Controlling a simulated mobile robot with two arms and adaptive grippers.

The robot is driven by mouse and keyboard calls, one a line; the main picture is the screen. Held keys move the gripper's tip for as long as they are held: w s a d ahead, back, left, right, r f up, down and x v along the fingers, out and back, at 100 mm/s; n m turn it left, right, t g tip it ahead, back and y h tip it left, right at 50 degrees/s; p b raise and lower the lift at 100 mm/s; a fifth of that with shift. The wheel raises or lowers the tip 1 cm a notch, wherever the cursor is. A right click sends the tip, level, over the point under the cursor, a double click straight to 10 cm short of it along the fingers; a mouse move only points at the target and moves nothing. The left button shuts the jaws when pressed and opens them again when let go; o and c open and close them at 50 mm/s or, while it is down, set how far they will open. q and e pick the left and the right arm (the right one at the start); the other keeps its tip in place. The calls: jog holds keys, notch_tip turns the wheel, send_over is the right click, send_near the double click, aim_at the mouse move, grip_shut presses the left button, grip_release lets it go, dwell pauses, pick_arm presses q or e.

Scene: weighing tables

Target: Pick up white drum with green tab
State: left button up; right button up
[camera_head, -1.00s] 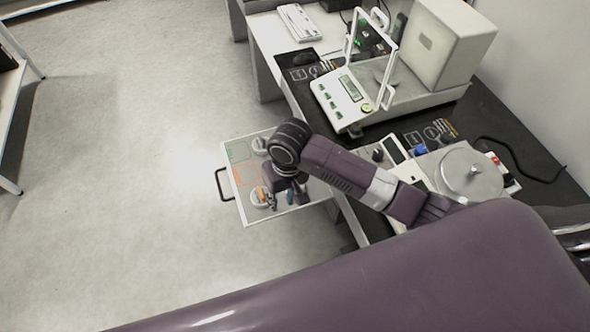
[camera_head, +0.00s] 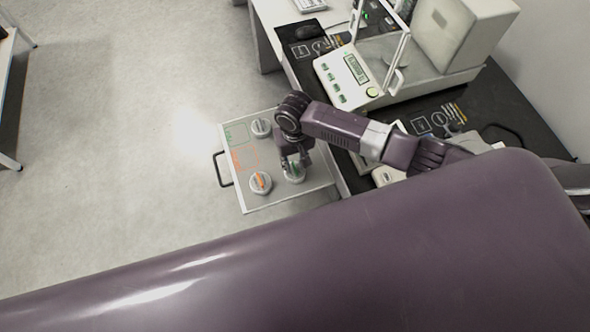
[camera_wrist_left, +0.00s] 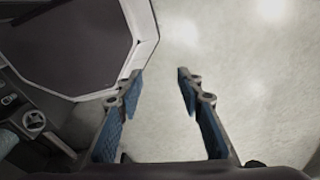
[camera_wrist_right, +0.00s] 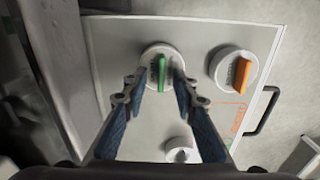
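The white drum with the green tab (camera_head: 296,174) sits on a white tray or drawer (camera_head: 236,190), partly hidden by my right gripper (camera_head: 293,160). In the right wrist view this drum (camera_wrist_right: 151,53) lies just ahead of the fingertips of my right gripper (camera_wrist_right: 161,82). The fingers are apart, one on each side of the upright green tab (camera_wrist_right: 162,72). I cannot tell whether they touch it. My left gripper (camera_wrist_left: 160,72) is open and empty above the floor in the left wrist view.
A white drum with an orange tab (camera_head: 260,183) stands close by on the tray. Another drum (camera_head: 261,128) stands near its far edge. A dark handle (camera_head: 221,168) is at the tray's left. A balance (camera_head: 346,77) stands on the dark table.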

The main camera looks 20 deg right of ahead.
jog(key=shift+a, duration=0.1)
grip_shut()
pick_arm(q)
jog(key=shift+s+d+f, duration=0.1)
jog(key=shift+s+d, duration=0.05)
jog(key=shift+s, duration=0.6)
jog(key=shift+w, duration=0.1)
